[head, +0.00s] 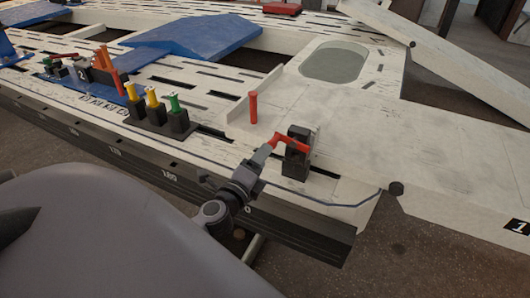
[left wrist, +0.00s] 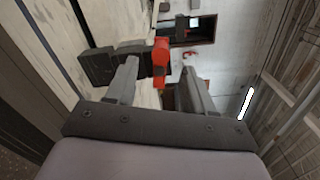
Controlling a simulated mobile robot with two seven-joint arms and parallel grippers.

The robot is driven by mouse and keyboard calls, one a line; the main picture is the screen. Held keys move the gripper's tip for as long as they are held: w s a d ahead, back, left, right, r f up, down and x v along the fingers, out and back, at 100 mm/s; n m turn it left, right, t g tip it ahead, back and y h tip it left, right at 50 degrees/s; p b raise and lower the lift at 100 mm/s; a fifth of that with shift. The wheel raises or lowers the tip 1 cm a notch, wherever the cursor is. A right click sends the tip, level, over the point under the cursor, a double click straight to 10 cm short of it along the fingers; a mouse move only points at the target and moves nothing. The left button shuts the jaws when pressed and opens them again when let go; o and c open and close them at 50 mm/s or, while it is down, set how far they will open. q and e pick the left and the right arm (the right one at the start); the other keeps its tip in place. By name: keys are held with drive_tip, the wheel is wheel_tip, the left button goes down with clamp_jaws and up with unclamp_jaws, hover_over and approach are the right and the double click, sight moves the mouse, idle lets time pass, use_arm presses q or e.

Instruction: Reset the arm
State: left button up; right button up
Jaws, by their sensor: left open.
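My left gripper (head: 265,153) reaches in over the front edge of the bench, close to a black clamp block (head: 297,160) with a red lever (head: 291,141). In the left wrist view my gripper (left wrist: 160,72) has its two grey fingers spread apart. The red lever (left wrist: 161,62) and part of the black block (left wrist: 100,66) show ahead of and between the fingertips. I cannot tell whether a finger touches them. My right gripper is not in view.
The white slotted bench (head: 340,118) has an oval opening (head: 335,62). A red peg (head: 253,106) stands behind the clamp. To the left are black holders with yellow (head: 152,98) and green (head: 174,104) pegs, and a blue plate (head: 200,35). The bench right of the clamp is clear.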

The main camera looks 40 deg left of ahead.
use_arm(q)
drive_tip(key=shift+s, duration=0.25)
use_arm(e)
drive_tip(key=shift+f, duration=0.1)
